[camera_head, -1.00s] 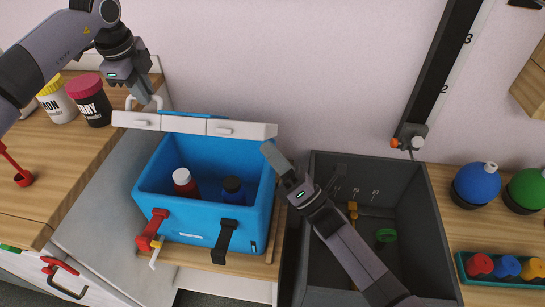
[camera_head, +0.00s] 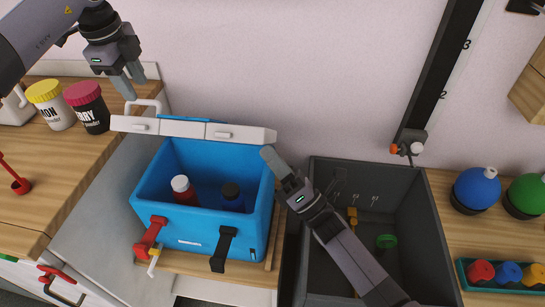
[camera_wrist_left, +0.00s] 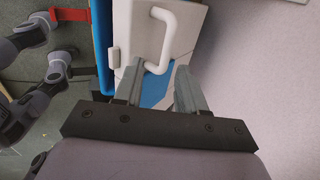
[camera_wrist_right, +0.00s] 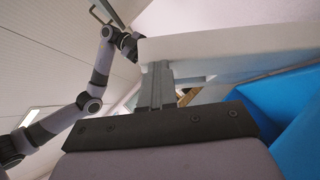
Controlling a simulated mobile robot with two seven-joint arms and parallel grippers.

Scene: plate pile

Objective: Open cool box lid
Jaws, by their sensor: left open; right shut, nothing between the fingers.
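The blue cool box (camera_head: 180,225) stands with its white lid (camera_head: 190,130) raised along the back, so the inside is open to view. A red bottle with a white cap (camera_head: 183,190) and a dark blue bottle (camera_head: 232,197) are inside. My left gripper (camera_head: 133,87) is open just above the white handle (camera_head: 143,102) at the lid's left end. The left wrist view shows the handle (camera_wrist_left: 168,45) just beyond the open fingers. My right gripper (camera_head: 268,155) is shut and empty at the lid's right end; the right wrist view shows its fingers close against the lid's white edge (camera_wrist_right: 225,50).
A grey sink (camera_head: 432,240) lies right of the cool box. Yellow-lidded and pink-lidded tubs (camera_head: 87,108) stand on the left counter. Red and black latches (camera_head: 224,248) hang at the box front. A dark vertical rail (camera_head: 440,70) runs up the wall.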

